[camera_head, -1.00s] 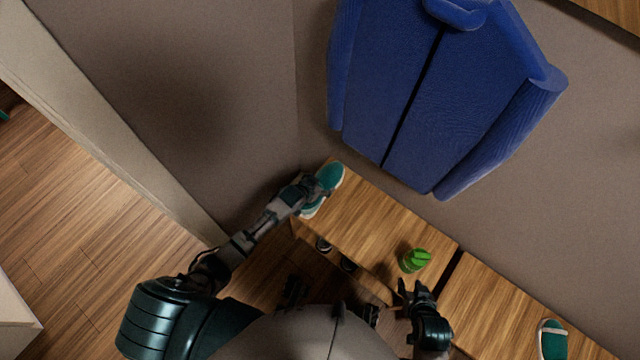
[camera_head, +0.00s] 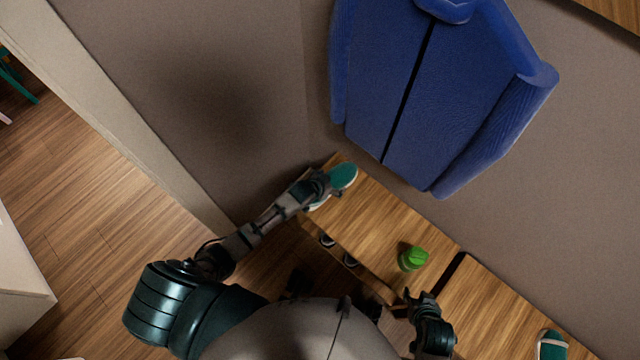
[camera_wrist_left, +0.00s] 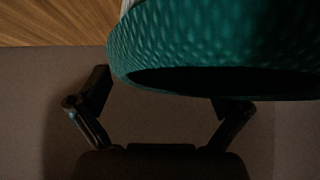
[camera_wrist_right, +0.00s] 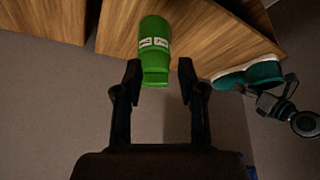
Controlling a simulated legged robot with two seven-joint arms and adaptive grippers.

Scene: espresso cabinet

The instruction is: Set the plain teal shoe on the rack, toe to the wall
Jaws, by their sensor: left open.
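The plain teal shoe (camera_head: 344,176) is on the wooden rack top (camera_head: 372,222) at its far left end, its teal end toward the wall behind the rack. My left gripper (camera_head: 318,186) is over the shoe's middle and hides part of it. In the left wrist view the shoe (camera_wrist_left: 215,45) fills the upper right, close in front of the open fingers (camera_wrist_left: 160,100). I cannot tell whether they touch it. The shoe also shows in the right wrist view (camera_wrist_right: 262,71). My right gripper (camera_head: 420,295) is open and empty; its fingers show in its wrist view (camera_wrist_right: 160,75).
A green can-like object (camera_head: 412,258) stands on the rack near my right gripper. Another teal shoe with a pale strap (camera_head: 551,346) is on the right rack section. Dark shoes (camera_head: 328,240) show below the top. A blue jacket (camera_head: 440,90) hangs above.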

